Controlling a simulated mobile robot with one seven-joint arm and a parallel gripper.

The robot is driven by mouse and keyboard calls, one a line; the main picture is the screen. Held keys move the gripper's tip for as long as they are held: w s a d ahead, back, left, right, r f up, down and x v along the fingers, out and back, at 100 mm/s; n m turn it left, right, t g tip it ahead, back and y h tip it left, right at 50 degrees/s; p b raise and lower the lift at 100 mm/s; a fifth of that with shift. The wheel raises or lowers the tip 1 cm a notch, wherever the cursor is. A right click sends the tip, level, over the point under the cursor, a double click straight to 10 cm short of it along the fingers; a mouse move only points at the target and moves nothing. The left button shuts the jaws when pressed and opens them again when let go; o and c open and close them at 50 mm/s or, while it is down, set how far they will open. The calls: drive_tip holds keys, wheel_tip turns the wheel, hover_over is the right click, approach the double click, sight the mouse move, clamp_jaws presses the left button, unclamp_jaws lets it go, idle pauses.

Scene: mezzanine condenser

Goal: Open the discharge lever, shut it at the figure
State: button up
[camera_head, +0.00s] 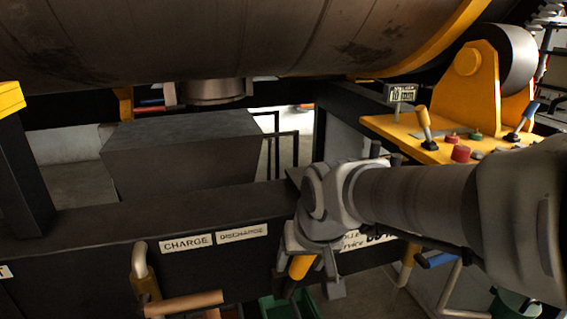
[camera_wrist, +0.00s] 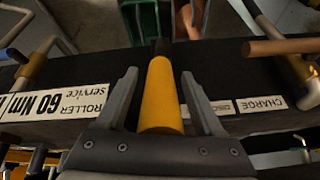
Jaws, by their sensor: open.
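A yellow lever handle (camera_head: 302,266) is at the black beam, just right of the DISCHARGE label (camera_head: 242,233); my wrist partly hides it. My gripper (camera_head: 312,284) is over it. In the wrist view, the yellow handle (camera_wrist: 161,95) lies between the two grey fingers of my open gripper (camera_wrist: 159,75), with a visible gap on each side. The handle's far end is dark. A small display (camera_head: 403,96) on the yellow console seems to read 10 mm; its upper line is too small to read surely.
A CHARGE label (camera_head: 187,243) and a tan-handled lever (camera_head: 183,303) are on the left. A ROLLER service label (camera_wrist: 60,104) shows in the wrist view. The yellow console (camera_head: 433,152) carries small levers and buttons. A large drum (camera_head: 200,40) hangs above a grey hopper (camera_head: 185,150).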

drive_tip(key=p+v, duration=0.1)
drive_tip(key=v, duration=1.6)
drive_tip(key=shift+r+p, duration=0.2)
drive_tip(key=shift+p, duration=0.15)
